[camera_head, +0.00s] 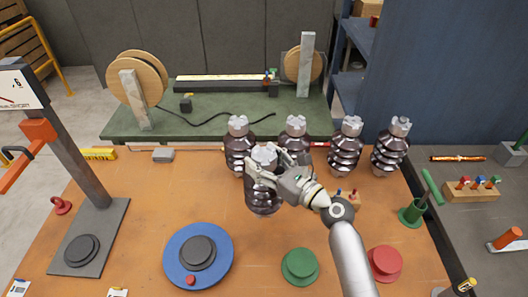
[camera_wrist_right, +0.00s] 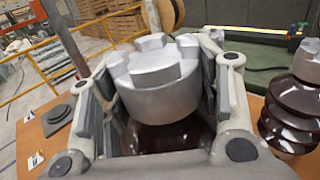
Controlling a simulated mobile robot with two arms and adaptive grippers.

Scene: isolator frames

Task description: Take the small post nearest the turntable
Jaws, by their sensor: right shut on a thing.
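The small posts are dark brown ribbed insulators with grey metal caps. One post (camera_head: 262,201) is in my right gripper (camera_head: 264,163). The right gripper is shut on its cap, and the right wrist view shows the fingers on both sides of the grey cap (camera_wrist_right: 160,85). The post looks upright; I cannot tell whether its base touches the bench. Behind it and to its right stand several more posts, among them one at the left (camera_head: 239,150) and one at the far right (camera_head: 389,150). The turntable (camera_head: 172,262) is a blue disc with a dark centre, front left of the held post. My left gripper is out of view.
A green disc (camera_head: 300,266) and a red disc (camera_head: 385,263) lie at the front of the orange bench (camera_head: 130,200). A stand with a dial (camera_head: 70,140) rises at the left. A green holder (camera_head: 412,212) is at the right. The bench left of the held post is mostly clear.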

